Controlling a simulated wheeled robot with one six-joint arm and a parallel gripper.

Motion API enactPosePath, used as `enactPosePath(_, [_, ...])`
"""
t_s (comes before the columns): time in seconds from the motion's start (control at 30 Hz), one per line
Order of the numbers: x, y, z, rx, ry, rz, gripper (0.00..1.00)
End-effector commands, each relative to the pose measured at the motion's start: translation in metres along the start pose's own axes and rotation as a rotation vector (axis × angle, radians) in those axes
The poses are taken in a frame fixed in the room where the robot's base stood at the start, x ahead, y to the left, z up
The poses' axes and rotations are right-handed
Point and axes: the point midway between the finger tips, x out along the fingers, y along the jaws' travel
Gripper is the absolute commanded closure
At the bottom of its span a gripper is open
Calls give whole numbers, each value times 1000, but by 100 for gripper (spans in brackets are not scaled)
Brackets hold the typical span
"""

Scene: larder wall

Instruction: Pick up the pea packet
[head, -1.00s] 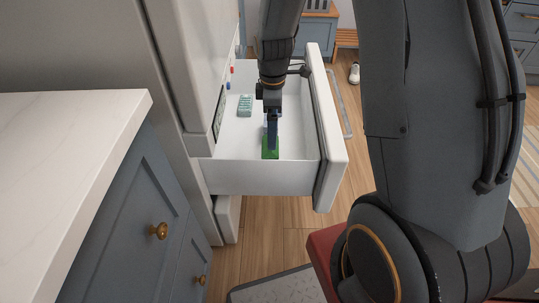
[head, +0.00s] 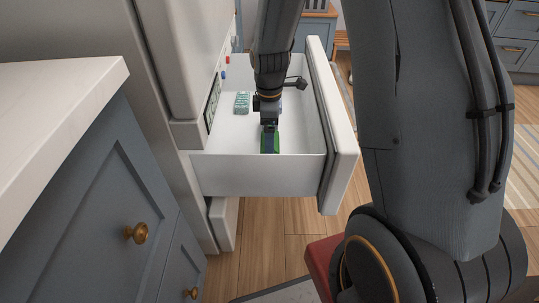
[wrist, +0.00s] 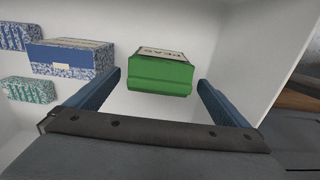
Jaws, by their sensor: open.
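The pea packet (wrist: 160,74) is a green block with a pale label reading PEAS, seen in the wrist view between and just beyond my two blue fingers. It also shows in the head view (head: 265,144) on the floor of the open white drawer (head: 258,176), near its front wall, partly hidden by my gripper. My gripper (wrist: 160,92) is open and empty, with a finger to each side of the packet and gaps on both sides. In the head view my gripper (head: 270,140) reaches down into the drawer over the packet.
In the wrist view, a blue-and-white box (wrist: 72,58), a smaller blue patterned box (wrist: 14,37) and a teal patterned box (wrist: 30,90) lie left of the packet. The teal box also shows in the head view (head: 241,102). The drawer walls stand close around my gripper.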

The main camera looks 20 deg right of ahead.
Motion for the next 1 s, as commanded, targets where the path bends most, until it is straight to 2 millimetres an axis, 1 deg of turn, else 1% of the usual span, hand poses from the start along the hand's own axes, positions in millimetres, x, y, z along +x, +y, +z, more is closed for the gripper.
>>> enactPosePath(0.03, [7,0,0,0,-1,-2,0])
enactPosePath(0.1, [15,-1,0,0,-1,-3,0])
enactPosePath(0.27, [25,0,0,0,0,-1,0])
enactPosePath(0.37, [38,0,1,0,-1,-3,0])
enactPosePath(0.5, [59,0,2,0,-1,-3,0])
enactPosePath(0.6, [69,0,2,0,-1,-2,0])
enactPosePath(0.83, [70,0,2,0,0,0,0])
enactPosePath(0.87, [70,0,2,0,0,0,3])
enactPosePath(1.0, [70,0,2,0,0,0,27])
